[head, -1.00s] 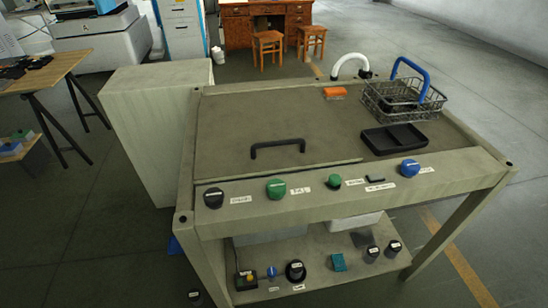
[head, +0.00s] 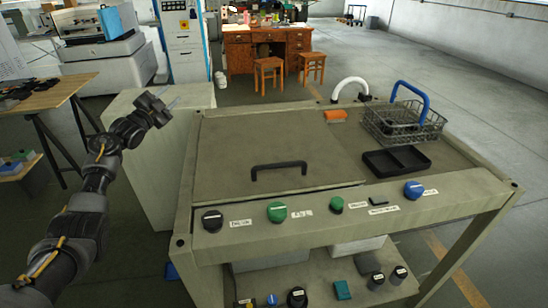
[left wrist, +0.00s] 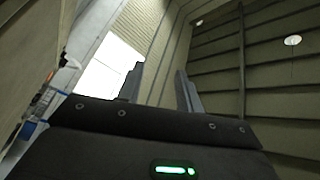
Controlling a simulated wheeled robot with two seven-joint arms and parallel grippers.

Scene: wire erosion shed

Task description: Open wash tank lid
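The wash tank (head: 330,213) is a beige-grey bench with a row of knobs along its front panel. Its lid (head: 235,140) lies flat and shut on the left part of the top. A black bar handle (head: 279,167) stands near the lid's front edge. My left gripper (head: 165,98) is raised to the left of the tank, apart from lid and handle. In the left wrist view its two fingers (left wrist: 160,90) stand apart with nothing between them. My right gripper is in neither view.
A wire basket (head: 402,124) with a blue handle, a black divided tray (head: 397,161) and an orange block (head: 335,115) sit right of the lid. A beige cabinet (head: 160,165) stands left of the tank. Bottles and boxes sit on the lower shelf.

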